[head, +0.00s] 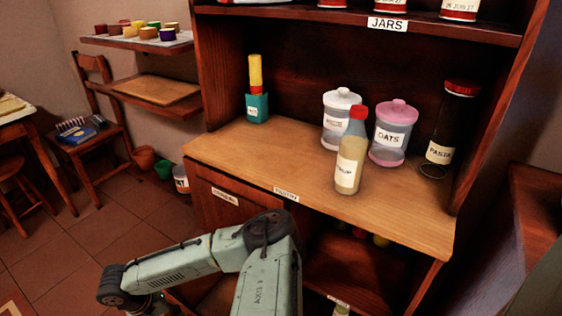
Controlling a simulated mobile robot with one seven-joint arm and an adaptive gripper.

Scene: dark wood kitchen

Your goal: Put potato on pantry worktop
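The pantry worktop (270,160) is a light wood surface in the dark wood cabinet, with a "PANTRY" label on its front edge. No potato can be made out in the head view. My arm crosses the lower middle of the picture, in front of the cabinet and below the worktop. It bends down at the lower left, and my gripper is out of sight there, so its state and anything in it are hidden.
On the worktop stand a capped bottle (350,160), a white-lidded jar (338,125), a pink-lidded oats jar (391,140), a pasta jar (442,130) and a teal box (257,107) with something yellow. The front left is clear. Small round things (380,241) show on the shelf below.

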